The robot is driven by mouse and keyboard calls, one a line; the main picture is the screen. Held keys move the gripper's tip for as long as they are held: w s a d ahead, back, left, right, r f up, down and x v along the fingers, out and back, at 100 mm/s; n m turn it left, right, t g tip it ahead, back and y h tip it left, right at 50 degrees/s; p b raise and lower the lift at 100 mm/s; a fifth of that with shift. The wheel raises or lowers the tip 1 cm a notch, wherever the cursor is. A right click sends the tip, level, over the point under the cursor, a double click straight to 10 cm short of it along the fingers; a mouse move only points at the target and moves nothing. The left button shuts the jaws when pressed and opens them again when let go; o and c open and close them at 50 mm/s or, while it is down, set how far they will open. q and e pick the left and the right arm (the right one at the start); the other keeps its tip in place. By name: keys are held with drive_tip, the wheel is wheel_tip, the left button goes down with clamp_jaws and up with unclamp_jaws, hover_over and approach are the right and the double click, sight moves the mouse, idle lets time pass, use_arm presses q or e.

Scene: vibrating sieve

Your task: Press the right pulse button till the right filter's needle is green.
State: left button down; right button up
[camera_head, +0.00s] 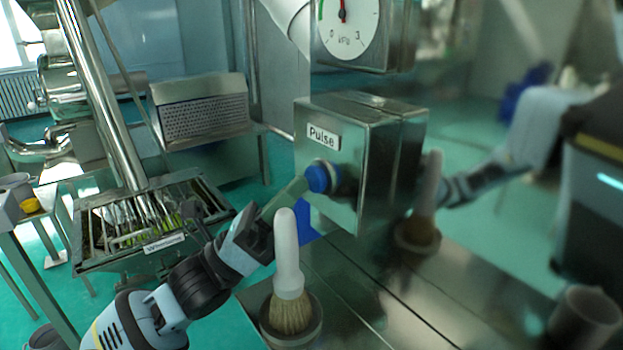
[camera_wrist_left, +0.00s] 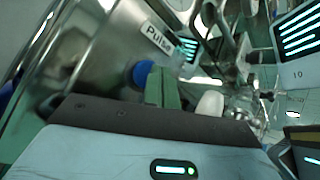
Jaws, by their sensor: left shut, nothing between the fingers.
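A steel box (camera_head: 385,145) labelled "Pulse" carries a round blue button (camera_head: 320,177) on its front face. My left gripper (camera_head: 303,187) is shut and empty, with its green fingertips at the button's left side. They overlap or touch it; I cannot tell whether it is pushed in. In the left wrist view the shut fingers (camera_wrist_left: 163,84) are beside the blue button (camera_wrist_left: 143,73). Above the box is a white dial (camera_head: 348,38), cut off at the top. Its red needle (camera_head: 343,12) points nearly straight up, and a green band shows at the dial's left. My right gripper is not in view.
A white-handled brush (camera_head: 288,255) stands in a round holder close to my left wrist. A shiny steel wall to the right of the box mirrors the brush and my body. A tray (camera_head: 105,258) with brushes or tools is at the left.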

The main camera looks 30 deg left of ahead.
use_arm(q)
drive_tip(key=shift+w+d, duration=0.15)
drive_tip(key=shift+w, duration=0.35)
idle(0.7)
drive_tip(key=shift+s, duration=0.1)
drive_tip(key=shift+s+a, duration=0.35)
drive_tip(key=shift+s, duration=0.45)
drive_tip(key=shift+s, duration=0.1)
drive_tip(key=shift+s+a, duration=0.3)
drive_tip(key=shift+s, duration=0.45)
drive_tip(key=shift+s+a, duration=0.35)
drive_tip(key=shift+s, duration=0.35)
drive_tip(key=shift+s+a, duration=0.3)
drive_tip(key=shift+s, duration=0.45)
